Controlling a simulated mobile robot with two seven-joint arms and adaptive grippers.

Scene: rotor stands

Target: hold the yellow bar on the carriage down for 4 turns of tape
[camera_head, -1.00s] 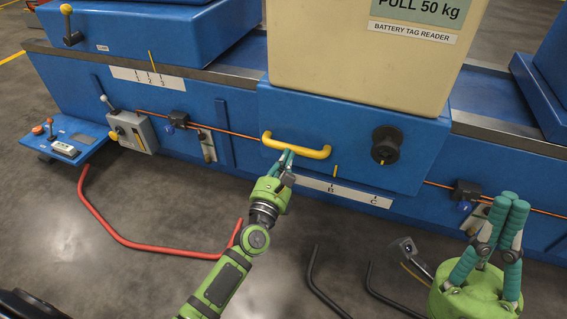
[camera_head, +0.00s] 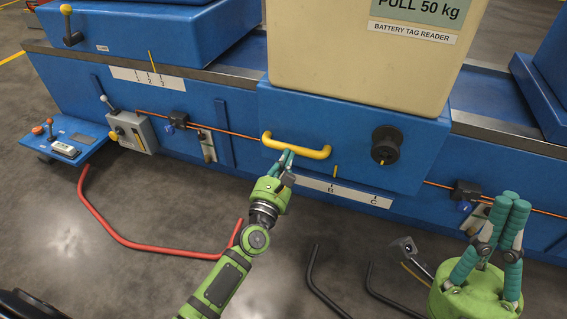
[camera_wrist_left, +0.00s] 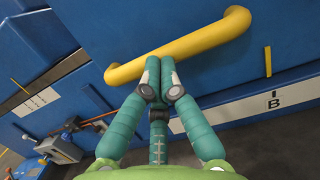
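The yellow bar (camera_head: 313,152) is a bent handle on the front of the blue carriage (camera_head: 350,122), which carries a cream box. My left gripper (camera_head: 287,153) is at the middle of the bar, its teal fingers together. In the left wrist view the fingertips (camera_wrist_left: 161,76) lie side by side against the lower edge of the bar (camera_wrist_left: 210,36). The bar does not appear to pass between them. Whether they press on it I cannot tell. My right gripper (camera_head: 510,199) is at the far right, fingertips together and empty, away from the bar.
A black knob (camera_head: 386,145) is right of the bar. Lettered white strips lie below it. An orange cord (camera_head: 232,131) runs along the blue bed to a grey lever box (camera_head: 134,132). A red bent rail (camera_head: 128,241) and black rails (camera_head: 318,283) stand near the floor in front.

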